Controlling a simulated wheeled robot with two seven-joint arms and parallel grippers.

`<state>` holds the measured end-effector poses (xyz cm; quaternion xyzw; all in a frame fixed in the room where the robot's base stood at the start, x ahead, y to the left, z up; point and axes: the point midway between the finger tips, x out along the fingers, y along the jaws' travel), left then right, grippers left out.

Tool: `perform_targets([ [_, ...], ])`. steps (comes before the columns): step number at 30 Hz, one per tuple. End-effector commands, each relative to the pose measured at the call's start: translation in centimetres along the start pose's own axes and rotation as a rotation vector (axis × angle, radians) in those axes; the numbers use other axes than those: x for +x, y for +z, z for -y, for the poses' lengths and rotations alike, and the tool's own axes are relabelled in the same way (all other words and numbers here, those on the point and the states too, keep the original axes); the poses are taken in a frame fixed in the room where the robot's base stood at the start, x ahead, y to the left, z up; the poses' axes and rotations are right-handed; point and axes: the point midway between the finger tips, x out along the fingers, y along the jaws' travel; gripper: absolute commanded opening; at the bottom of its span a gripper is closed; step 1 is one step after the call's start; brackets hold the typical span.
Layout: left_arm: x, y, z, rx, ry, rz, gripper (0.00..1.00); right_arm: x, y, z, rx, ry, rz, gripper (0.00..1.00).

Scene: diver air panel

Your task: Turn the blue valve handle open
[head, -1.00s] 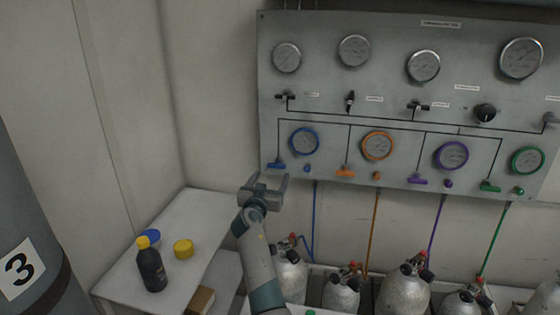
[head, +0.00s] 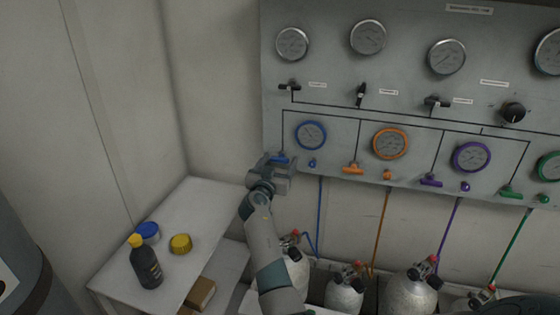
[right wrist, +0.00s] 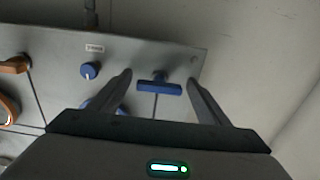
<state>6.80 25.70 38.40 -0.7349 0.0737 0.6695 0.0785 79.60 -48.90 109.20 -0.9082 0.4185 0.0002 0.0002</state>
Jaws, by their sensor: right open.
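The blue valve handle (head: 280,158) is at the lower left of the grey air panel (head: 345,115), mostly hidden behind my right gripper (head: 277,168) in the head view. In the right wrist view the blue handle (right wrist: 158,87) is a T-shaped bar, lying crosswise between the two fingers of my open right gripper (right wrist: 160,95). The fingers are on either side of the handle, and I cannot tell whether they touch it. The blue-rimmed gauge (head: 311,135) and a small blue knob (head: 312,163) are to its right in the head view. My left gripper is not in view.
Orange (head: 352,168), purple (head: 430,181) and green (head: 511,192) handles line the panel to the right. Gas cylinders (head: 345,290) stand below. A white table (head: 195,207) at left holds a dark bottle (head: 146,266), a blue-lidded tub and a yellow tub.

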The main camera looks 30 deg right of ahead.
Motion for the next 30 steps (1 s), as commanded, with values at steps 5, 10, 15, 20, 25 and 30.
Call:
perform_targets([
  [5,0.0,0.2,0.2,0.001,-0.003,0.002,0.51,0.0,0.0,0.0,0.000,0.000,0.000,0.44],
  [10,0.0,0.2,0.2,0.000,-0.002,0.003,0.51,0.0,0.0,0.0,0.000,0.000,0.000,0.29],
  [15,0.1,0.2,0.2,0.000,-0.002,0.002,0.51,0.0,0.0,0.0,-0.011,0.000,-0.001,0.29],
  [20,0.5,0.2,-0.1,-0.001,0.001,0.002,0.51,0.0,0.0,0.0,-0.046,0.000,-0.002,0.29],
  [25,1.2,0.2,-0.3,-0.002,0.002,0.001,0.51,0.0,0.0,0.0,-0.124,-0.001,-0.004,0.29],
  [30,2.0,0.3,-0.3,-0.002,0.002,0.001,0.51,0.1,0.1,-0.1,-0.243,0.000,-0.004,0.29],
])
